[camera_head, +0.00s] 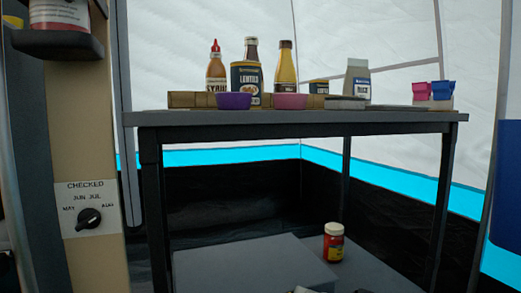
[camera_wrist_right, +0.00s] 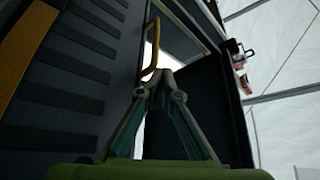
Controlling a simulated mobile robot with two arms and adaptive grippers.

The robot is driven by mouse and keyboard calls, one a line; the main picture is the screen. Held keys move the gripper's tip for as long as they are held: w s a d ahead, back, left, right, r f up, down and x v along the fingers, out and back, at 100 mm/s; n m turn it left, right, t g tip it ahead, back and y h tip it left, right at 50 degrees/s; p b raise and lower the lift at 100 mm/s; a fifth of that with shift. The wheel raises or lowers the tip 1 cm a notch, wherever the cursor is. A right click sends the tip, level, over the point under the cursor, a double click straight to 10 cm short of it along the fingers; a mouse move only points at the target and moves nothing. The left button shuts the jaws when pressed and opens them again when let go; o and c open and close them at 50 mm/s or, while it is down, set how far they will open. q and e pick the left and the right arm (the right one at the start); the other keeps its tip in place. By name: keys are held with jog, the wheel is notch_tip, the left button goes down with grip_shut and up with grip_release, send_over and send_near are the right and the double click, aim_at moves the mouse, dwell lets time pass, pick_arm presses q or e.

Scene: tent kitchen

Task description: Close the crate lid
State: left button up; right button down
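In the right wrist view, a dark ribbed panel (camera_wrist_right: 75,70) with an orange strip fills the left side. A second dark panel (camera_wrist_right: 215,100) stands to the right, with a bright gap between them. These may be the crate and its lid, but I cannot tell which is which. A yellow loop handle (camera_wrist_right: 151,45) is at the upper middle. My right gripper (camera_wrist_right: 165,75) has its fingertips together just by the lower end of the handle; I see nothing clearly between them. Neither gripper shows in the head view, and no crate is clearly recognisable there.
In the head view a dark table (camera_head: 300,118) carries bottles, a purple bowl (camera_head: 234,101) and a pink bowl (camera_head: 290,101). Below are a grey box (camera_head: 250,262) and a red jar (camera_head: 333,243). A post with a dial (camera_head: 89,218) stands left; a blue object (camera_head: 506,190) is at the right edge.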

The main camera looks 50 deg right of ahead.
jog(key=shift+a+f, duration=0.15)
jog(key=shift+f, duration=0.65)
jog(key=r+v, duration=0.1)
jog(key=v, duration=1)
jog(key=shift+s+d, duration=0.4)
jog(key=shift+r, duration=0.1)
